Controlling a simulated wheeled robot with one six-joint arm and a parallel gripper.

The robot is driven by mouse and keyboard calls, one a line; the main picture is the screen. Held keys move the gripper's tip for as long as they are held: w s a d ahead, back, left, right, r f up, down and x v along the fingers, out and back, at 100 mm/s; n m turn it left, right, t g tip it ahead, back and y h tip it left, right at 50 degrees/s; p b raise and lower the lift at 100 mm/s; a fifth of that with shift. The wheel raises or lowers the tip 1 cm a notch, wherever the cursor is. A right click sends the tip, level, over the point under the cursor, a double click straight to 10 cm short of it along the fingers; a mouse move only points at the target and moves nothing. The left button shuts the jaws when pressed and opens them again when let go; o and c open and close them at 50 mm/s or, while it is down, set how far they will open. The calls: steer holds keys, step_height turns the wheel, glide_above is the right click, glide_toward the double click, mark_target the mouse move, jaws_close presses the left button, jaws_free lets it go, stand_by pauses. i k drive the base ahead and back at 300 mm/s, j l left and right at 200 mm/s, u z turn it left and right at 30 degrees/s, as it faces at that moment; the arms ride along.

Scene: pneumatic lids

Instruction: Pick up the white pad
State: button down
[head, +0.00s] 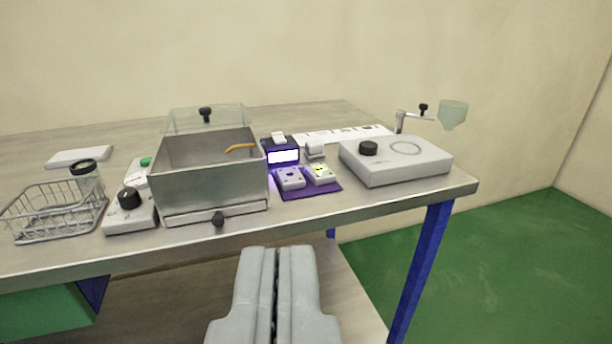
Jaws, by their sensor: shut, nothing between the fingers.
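A flat white slab (78,157), which looks like the white pad, lies on the table at the back left, behind the wire basket. Its whole top shows and nothing rests on it. Small white blocks also sit on a purple mat at the middle right, so I cannot be fully sure which thing is the pad. My gripper (277,252) is at the bottom centre, in front of the table's front edge, with its two grey fingers together and nothing between them. It is well apart from the slab, to its right and nearer to me.
A wire basket (55,212), a jar with a black lid (86,180) and a grey box with a black knob (130,214) stand at left. A steel tank (210,185) with a raised clear lid stands mid-table. Right are the purple mat (325,188) and a white device (395,168).

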mark_target(315, 149)
steer(key=i+z, duration=0.1)
steer(key=i, duration=0.85)
